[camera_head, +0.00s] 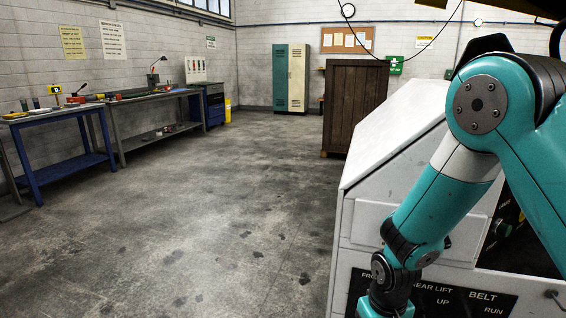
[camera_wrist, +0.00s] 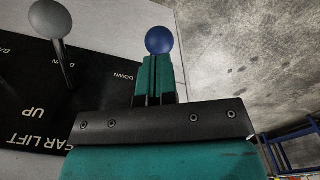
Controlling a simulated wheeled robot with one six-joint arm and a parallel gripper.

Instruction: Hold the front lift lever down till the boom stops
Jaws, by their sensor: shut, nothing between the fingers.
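A blue ball knob (camera_wrist: 159,40) shows in the wrist view just past the tips of my gripper (camera_wrist: 155,68). It stands over the side of the panel where the front lift would be, but its shaft is hidden behind the fingers. My gripper is shut and empty; whether it touches the knob I cannot tell. A grey ball lever (camera_wrist: 62,50) stands to the left, by the upside-down rear lift lettering. In the head view my arm covers part of the black label panel (camera_head: 462,298), and my gripper is out of frame. The boom is not clearly in view.
The white loader housing (camera_head: 400,135) fills the right side of the head view. A small knob (camera_head: 551,294) sits by the belt label. The floor between is open.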

